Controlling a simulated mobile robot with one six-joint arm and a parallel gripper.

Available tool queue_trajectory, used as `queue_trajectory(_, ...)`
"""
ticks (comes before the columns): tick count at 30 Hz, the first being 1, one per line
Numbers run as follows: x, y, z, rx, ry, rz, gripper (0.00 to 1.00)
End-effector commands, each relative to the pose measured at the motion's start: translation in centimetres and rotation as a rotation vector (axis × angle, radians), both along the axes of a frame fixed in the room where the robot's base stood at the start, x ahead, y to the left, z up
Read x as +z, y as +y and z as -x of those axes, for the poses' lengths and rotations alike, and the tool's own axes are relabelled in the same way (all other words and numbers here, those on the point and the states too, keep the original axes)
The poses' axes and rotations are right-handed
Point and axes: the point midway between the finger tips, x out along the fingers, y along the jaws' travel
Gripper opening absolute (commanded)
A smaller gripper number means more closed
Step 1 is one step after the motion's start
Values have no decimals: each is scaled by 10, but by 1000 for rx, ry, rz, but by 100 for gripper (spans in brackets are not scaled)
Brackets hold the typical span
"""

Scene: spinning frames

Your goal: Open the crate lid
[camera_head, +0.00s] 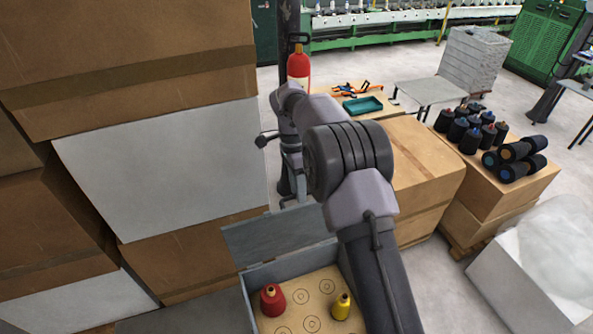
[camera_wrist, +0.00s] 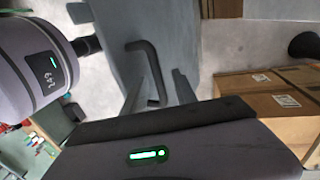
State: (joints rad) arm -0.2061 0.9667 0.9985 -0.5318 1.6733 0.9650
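The grey-blue crate (camera_head: 247,300) stands at the bottom of the head view. Its lid (camera_head: 275,237) is raised along the far edge, so the inside shows; its exact tilt is hard to tell. In the wrist view the lid's grey surface (camera_wrist: 190,38) carries a dark bent handle (camera_wrist: 150,62). My gripper (camera_wrist: 158,76) is open, its two fingers apart, with the lower part of the handle between them in the picture. I cannot tell whether the fingers touch it. In the head view my arm hides part of the crate's right side.
A red cone (camera_head: 272,300) and a yellow cone (camera_head: 341,306) stand inside the crate. Stacked cardboard boxes (camera_head: 130,60) rise close on the left. More boxes (camera_head: 425,165) stand behind my arm, one with a green tray (camera_head: 362,105). Dark spools (camera_head: 470,140) lie at right.

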Motion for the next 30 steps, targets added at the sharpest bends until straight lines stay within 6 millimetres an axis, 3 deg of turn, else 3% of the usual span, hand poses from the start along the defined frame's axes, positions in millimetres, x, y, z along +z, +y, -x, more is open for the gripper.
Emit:
queue_trajectory(15, 147, 10, -30, -2, 0, -1, 34)
queue_trajectory(21, 160, 11, -34, 0, 1, 0, 34)
queue_trajectory(30, 159, 12, -34, -1, 1, 0, 34)
